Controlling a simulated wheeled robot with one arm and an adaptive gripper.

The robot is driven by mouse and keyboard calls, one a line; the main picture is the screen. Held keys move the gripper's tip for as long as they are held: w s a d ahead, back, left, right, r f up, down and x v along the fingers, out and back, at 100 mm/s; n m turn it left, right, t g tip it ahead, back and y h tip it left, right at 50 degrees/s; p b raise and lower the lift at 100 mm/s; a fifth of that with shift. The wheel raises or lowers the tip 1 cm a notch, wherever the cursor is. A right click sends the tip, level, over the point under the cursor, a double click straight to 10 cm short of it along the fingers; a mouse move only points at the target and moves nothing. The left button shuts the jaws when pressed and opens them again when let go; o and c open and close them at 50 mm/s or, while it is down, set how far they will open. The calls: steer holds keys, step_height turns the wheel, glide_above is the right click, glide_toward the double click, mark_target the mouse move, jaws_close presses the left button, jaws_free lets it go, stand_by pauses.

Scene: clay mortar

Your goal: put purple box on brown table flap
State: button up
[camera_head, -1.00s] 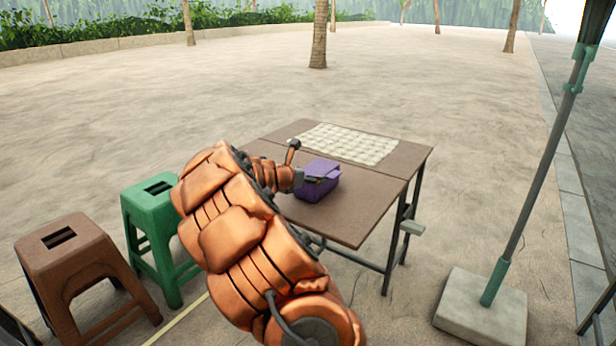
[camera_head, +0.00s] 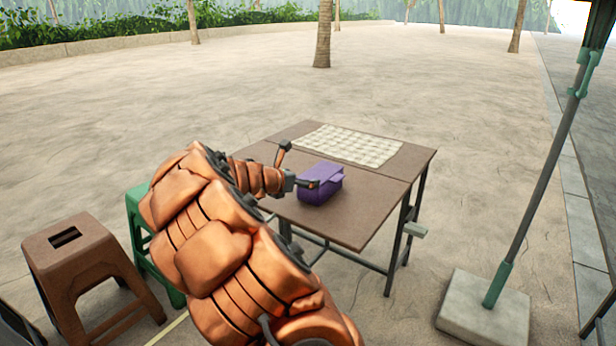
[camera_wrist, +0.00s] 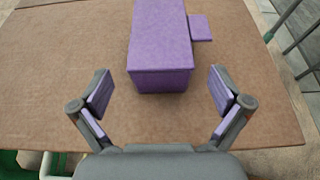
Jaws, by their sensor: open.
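The purple box (camera_head: 320,184) rests on the brown table flap (camera_head: 350,226), the near half of the folding table, close to the seam. In the wrist view the purple box (camera_wrist: 160,50) stands on the flap (camera_wrist: 255,90), with a small purple tab at its right side. My gripper (camera_wrist: 160,95) is open, with one finger to either side of the box's near end and a gap at each side. The fingers do not touch the box. In the head view my gripper (camera_head: 303,184) is at the left of the box and partly covers it.
A pale checkered mat (camera_head: 345,145) lies on the far table half. A brown stool (camera_head: 75,255) and a partly hidden green stool (camera_head: 140,225) stand at left. A pole on a concrete block (camera_head: 485,308) stands at right. Bare flap lies in front of the box.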

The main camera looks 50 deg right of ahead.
steer(key=shift+p+v, duration=0.45)
steer(key=shift+v, duration=2.45)
steer(key=s+a+f+m+g+y, duration=0.1)
steer(key=s+a+m+y, duration=0.3)
steer(key=s+a, duration=0.5)
steer(key=s+a+f+m+g+y, duration=0.1)
steer(key=s+a+f+m+y, duration=0.3)
steer(key=a, duration=1.5)
steer(key=s+a+f+m+g+y, duration=0.1)
steer(key=s+a+f+m+y, duration=0.2)
steer(key=s+a+m, duration=0.7)
steer(key=s+a+y, duration=0.2)
steer(key=s+a, duration=0.2)
steer(key=s, duration=0.1)
steer(key=shift+s+a+f+y, duration=0.15)
steer(key=shift+s+f+y, duration=0.05)
steer(key=shift+f+y, duration=0.1)
steer(key=shift+r, duration=0.1)
